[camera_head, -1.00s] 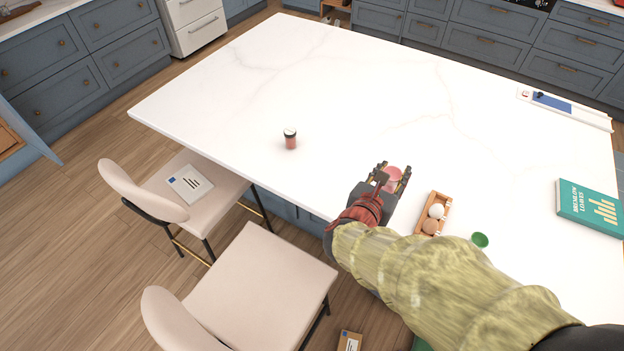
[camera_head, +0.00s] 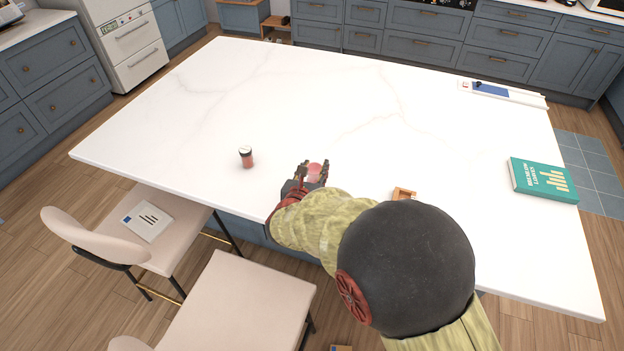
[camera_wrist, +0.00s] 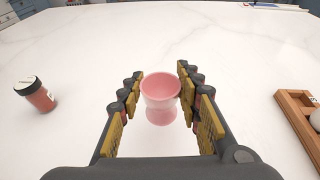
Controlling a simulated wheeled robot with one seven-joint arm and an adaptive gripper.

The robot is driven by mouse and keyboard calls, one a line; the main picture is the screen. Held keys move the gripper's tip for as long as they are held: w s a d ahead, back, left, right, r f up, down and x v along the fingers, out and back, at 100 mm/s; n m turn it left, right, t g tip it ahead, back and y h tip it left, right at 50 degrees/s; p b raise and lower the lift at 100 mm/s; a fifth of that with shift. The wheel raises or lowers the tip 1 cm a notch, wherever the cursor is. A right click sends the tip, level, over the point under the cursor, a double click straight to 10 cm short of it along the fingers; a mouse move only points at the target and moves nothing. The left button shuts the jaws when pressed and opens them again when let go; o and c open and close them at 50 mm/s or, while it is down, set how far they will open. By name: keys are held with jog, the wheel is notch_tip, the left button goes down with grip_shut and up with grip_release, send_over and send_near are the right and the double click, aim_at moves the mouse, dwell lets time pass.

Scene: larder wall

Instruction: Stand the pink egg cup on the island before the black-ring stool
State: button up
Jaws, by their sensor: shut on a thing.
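The pink egg cup (camera_head: 315,172) is upright between the fingers of my gripper (camera_head: 314,168), over the island's (camera_head: 300,95) near side. In the wrist view, the fingers stand on both sides of the cup (camera_wrist: 160,90), shut on it. I cannot tell whether its foot touches the marble. Two pale stools stand along the near edge. The left stool (camera_head: 75,232) has dark legs, a dark band under its backrest and a gold footrest. The nearer stool (camera_head: 245,300) is partly out of frame; its footrest colour is hidden.
A black-lidded spice jar (camera_head: 246,158) stands left of my gripper. A wooden egg holder (camera_head: 403,193) is right, mostly hidden behind my arm. A teal book (camera_head: 543,181) and a white tray (camera_head: 500,93) lie farther right. A white card (camera_head: 147,221) lies on the left stool.

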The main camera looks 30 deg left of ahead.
aim_at(310, 180)
jog(key=shift+w+a+f, duration=0.45)
jog(key=shift+a+f, duration=0.05)
jog(key=shift+f, duration=0.25)
jog(key=shift+w+a+f+b, duration=0.1)
jog(key=shift+f+b, duration=0.7)
jog(key=shift+f, duration=0.85)
jog(key=shift+f, duration=0.1)
jog(key=shift+f, duration=0.15)
jog(key=o, duration=1.1)
jog(key=shift+o, duration=0.5)
